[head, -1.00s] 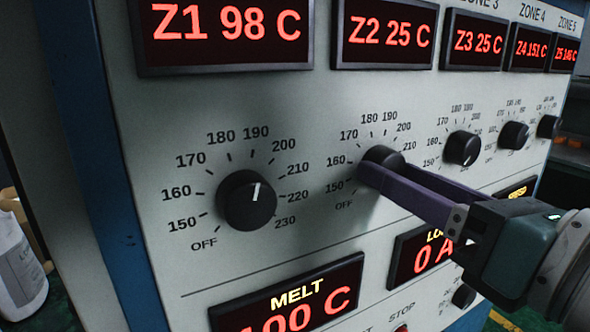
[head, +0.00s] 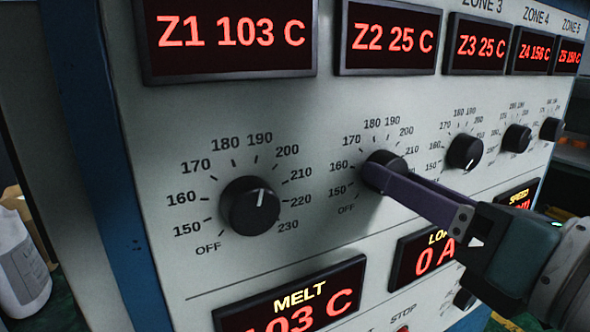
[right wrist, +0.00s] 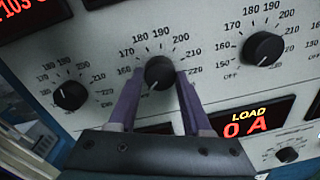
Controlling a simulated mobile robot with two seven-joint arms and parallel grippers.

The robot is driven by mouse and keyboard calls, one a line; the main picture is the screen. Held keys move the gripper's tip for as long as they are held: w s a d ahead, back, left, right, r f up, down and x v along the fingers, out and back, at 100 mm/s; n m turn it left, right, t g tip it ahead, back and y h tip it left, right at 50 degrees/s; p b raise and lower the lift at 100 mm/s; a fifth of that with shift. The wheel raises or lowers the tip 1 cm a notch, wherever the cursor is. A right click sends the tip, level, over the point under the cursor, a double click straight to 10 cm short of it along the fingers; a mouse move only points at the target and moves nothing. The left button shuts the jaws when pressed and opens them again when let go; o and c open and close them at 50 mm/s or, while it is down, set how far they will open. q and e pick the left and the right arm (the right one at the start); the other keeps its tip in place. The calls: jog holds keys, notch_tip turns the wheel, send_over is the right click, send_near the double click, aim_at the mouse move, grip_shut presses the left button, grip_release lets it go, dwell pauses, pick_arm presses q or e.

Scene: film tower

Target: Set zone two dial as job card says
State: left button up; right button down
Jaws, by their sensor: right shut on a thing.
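The zone two dial (head: 387,164) is a black round knob on the pale panel, under the red Z2 25 C display (head: 389,38). My right gripper (head: 380,176) is shut on this dial, its purple fingers on either side of the knob. In the right wrist view the dial (right wrist: 159,71) sits between the fingertips, and its white mark points to the lower left, away from the printed numbers at the top. In the head view the fingers hide the mark. No job card is in view. My left gripper is not in view.
The zone one dial (head: 250,206) is to the left, its mark near 190. The zone three dial (head: 465,152) and smaller dials run to the right. The MELT (head: 291,300) and LOAD (head: 425,255) displays are below. A white bottle (head: 18,262) stands at the far left.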

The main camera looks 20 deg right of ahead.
jog(key=m+y+p, duration=0.1)
jog(key=m+p, duration=1)
jog(key=m, duration=1.6)
jog(key=shift+d, duration=0.1)
jog(key=shift+m, duration=0.3)
jog(key=shift+c, duration=1.7)
grip_release()
